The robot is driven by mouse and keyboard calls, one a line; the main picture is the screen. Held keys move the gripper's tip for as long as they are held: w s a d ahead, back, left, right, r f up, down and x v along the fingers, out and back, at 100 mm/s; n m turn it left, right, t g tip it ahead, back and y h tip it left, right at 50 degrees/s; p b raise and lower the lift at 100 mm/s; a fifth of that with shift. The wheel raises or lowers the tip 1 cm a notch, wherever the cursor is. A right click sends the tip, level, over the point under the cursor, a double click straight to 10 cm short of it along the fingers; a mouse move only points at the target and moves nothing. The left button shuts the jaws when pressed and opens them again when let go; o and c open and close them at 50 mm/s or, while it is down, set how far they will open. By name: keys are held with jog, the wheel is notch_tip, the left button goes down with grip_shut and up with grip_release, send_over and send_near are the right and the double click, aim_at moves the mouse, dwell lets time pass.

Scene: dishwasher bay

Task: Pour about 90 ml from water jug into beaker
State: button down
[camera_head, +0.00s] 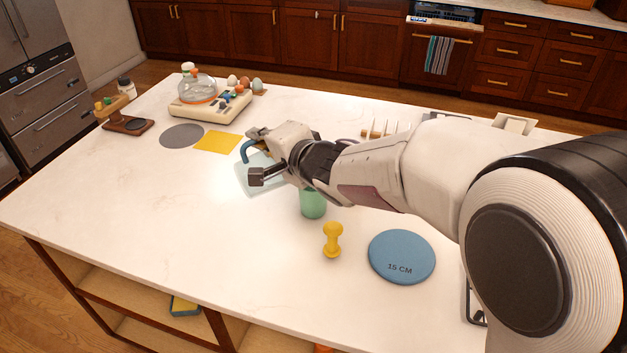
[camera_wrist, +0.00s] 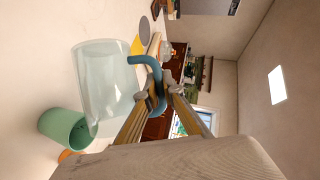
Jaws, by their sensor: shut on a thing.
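The water jug (camera_wrist: 103,85) is clear, with a blue handle (camera_wrist: 147,62). My gripper (camera_wrist: 158,93) is shut on that handle. The jug looks tipped well over, with one end close to the mouth of the green beaker (camera_wrist: 58,127) in the wrist view. I cannot tell a water level in the jug or any stream. In the head view the jug (camera_head: 246,179) is partly hidden behind my gripper (camera_head: 262,155). The beaker (camera_head: 313,206) stands on the counter below my wrist, its top hidden by the arm.
A yellow peg-shaped object (camera_head: 332,240) and a blue round disc (camera_head: 401,257) marked "15 CM" lie in front. A yellow square (camera_head: 217,142) and grey disc (camera_head: 182,135) lie behind left, near a domed appliance (camera_head: 205,105). The counter's (camera_head: 120,205) left front is clear.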

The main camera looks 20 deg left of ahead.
aim_at(237, 168)
jog(key=shift+w+d+r+m, duration=0.35)
jog(key=shift+w+d, duration=0.1)
jog(key=shift+d, duration=0.15)
dwell(0.6)
jog(key=shift+s+a+f+n, duration=0.3)
jog(key=shift+s+a, duration=0.1)
jog(key=shift+a, duration=0.1)
jog(key=shift+s+a+f+n, duration=0.25)
jog(key=shift+s+a, duration=0.1)
jog(key=shift+a, duration=0.15)
jog(key=shift+s+a+f+n+h, duration=0.45)
jog(key=shift+a+f+n+h, duration=0.2)
jog(key=shift+f, duration=0.1)
jog(key=shift+a+f, duration=0.1)
jog(key=shift+f, duration=0.05)
jog(key=shift+s+a+f+n, duration=0.15)
jog(key=shift+s+f+n, duration=0.05)
jog(key=shift+f+n, duration=0.1)
jog(key=shift+s+a+f+t+h, duration=0.1)
jog(key=shift+a+f+t+h, duration=0.1)
jog(key=shift+f+t+h, duration=0.1)
jog(key=shift+s+a+f+n+h, duration=0.25)
jog(key=shift+a+f+n, duration=0.15)
jog(key=shift+f, duration=0.3)
jog(key=shift+s+a+f+n+h, duration=0.2)
jog(key=shift+s+a+f+n, duration=0.1)
jog(key=shift+f+n, duration=0.25)
dwell(0.5)
